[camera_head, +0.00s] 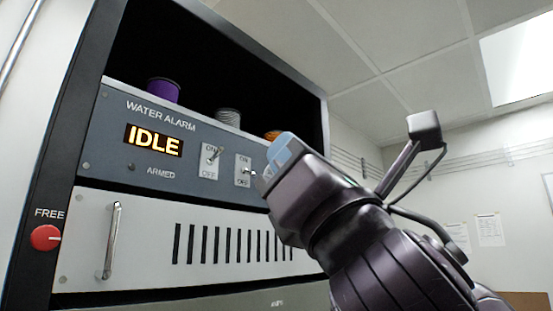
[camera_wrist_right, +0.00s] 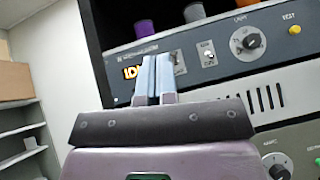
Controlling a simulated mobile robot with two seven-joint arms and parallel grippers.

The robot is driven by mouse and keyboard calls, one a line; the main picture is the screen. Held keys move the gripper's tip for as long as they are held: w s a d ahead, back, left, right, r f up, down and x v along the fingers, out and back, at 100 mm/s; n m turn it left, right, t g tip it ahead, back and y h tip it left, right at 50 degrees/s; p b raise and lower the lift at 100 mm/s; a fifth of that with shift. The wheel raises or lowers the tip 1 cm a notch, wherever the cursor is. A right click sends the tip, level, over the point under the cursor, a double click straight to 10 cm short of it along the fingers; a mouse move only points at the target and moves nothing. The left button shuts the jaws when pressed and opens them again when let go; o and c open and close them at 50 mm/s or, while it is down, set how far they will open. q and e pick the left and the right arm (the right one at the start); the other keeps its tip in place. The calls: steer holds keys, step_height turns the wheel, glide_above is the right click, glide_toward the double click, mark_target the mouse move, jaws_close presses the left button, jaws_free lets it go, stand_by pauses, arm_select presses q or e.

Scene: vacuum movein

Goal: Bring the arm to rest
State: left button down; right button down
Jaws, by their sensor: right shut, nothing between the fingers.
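My right gripper (camera_head: 277,150) is raised in front of the rack's water alarm panel (camera_head: 105,135), close to the second toggle switch (camera_head: 245,171). In the right wrist view its two pale blue fingers (camera_wrist_right: 155,78) are together with nothing between them. They overlap the panel in the picture; I cannot tell whether they touch it. The panel's display (camera_head: 154,141) reads IDLE. The first toggle switch (camera_head: 211,155) stands to the left of the second. My left gripper is not in view.
A purple spool (camera_head: 163,91), a grey spool (camera_head: 228,117) and an orange spool (camera_head: 272,135) sit above the panel. A vented drawer with a handle (camera_head: 111,241) is below. A red FREE button (camera_head: 45,238) is at left. Shelves (camera_wrist_right: 22,140) stand left in the wrist view.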

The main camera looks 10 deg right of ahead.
stand_by(0.5)
steer(key=w+d+f+m+g+h, duration=0.2)
steer(key=w+f+m+h, duration=0.2)
steer(key=w+f+m, duration=0.5)
steer(key=w+d+f+m+g+h, duration=0.2)
steer(key=w+d+f+m, duration=0.15)
steer(key=f, duration=0.85)
steer(key=w+d+f+m+g+h, duration=0.1)
steer(key=w+d+f+m, duration=0.2)
steer(key=f, duration=0.8)
steer(key=w+d+f+m+g+h, duration=0.15)
steer(key=w+f+m, duration=0.3)
steer(key=f, duration=0.75)
steer(key=s+d+f+m+g+h, duration=0.1)
steer(key=s+d+f+m, duration=0.15)
steer(key=f, duration=0.55)
steer(key=s+d+f+m+g+h, duration=0.1)
steer(key=s+d+f+m, duration=0.1)
steer(key=s+f+m, duration=0.35)
steer(key=s+d+f+m+g+h, duration=0.1)
steer(key=s+d+f+m+g, duration=0.1)
steer(key=f, duration=0.8)
steer(key=s+d+f+m+g+h, duration=0.1)
steer(key=s+d+f+m+g, duration=0.2)
steer(key=s+f+m, duration=0.4)
steer(key=s+d+f, duration=0.1)
steer(key=s+f, duration=0.7)
steer(key=s, duration=0.1)
steer(key=shift+m, duration=0.4)
